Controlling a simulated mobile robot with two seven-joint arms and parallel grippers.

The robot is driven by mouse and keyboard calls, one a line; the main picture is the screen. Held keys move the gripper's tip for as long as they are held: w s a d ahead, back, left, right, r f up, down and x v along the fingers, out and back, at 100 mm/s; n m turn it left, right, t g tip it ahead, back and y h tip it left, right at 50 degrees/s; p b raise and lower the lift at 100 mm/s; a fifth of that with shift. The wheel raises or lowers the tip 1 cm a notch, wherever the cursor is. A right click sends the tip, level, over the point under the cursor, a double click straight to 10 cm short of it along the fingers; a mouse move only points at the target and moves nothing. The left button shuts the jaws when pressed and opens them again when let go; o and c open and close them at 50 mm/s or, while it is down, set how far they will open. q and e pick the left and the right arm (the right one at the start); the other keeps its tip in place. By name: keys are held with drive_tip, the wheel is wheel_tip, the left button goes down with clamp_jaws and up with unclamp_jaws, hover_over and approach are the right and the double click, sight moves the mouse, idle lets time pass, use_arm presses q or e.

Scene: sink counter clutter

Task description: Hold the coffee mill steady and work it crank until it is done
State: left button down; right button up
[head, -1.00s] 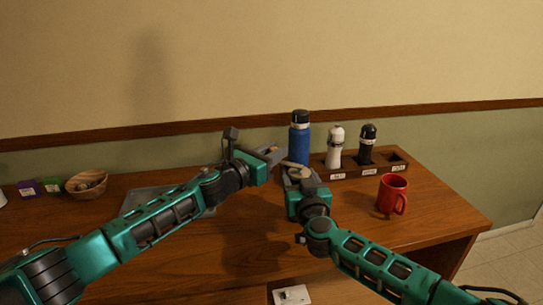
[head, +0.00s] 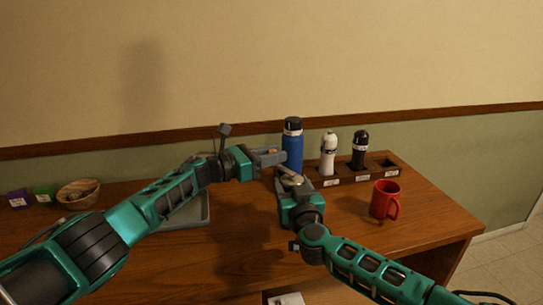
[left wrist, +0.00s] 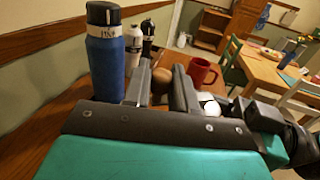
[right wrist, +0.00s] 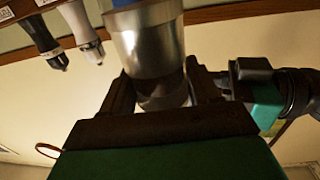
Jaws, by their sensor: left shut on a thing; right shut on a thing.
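The coffee mill (head: 291,180) is a metallic cylinder, mostly hidden by my right gripper in the head view. It fills the space between the fingers in the right wrist view (right wrist: 150,45). My right gripper (head: 289,187) is shut on its body and the mill looks about upright. My left gripper (head: 274,157) is above and behind the mill, shut on the crank's brown round knob (left wrist: 162,78), which shows between its fingers in the left wrist view. The crank arm is mostly hidden.
A blue bottle (head: 293,142) stands close behind the left gripper's fingers. A rack (head: 345,177) holds a white bottle (head: 328,153) and a black bottle (head: 360,148). A red mug (head: 384,199) stands right. A grey tray (head: 200,212) and wooden bowl (head: 77,195) are left.

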use_arm(q)
drive_tip(key=shift+a, duration=0.1)
idle(0.4)
drive_tip(key=c, duration=1.1)
unclamp_jaws()
drive_tip(key=shift+o, duration=0.2)
drive_tip(key=v, duration=1.2)
drive_tip(key=shift+w, duration=0.1)
drive_tip(key=shift+c, duration=0.3)
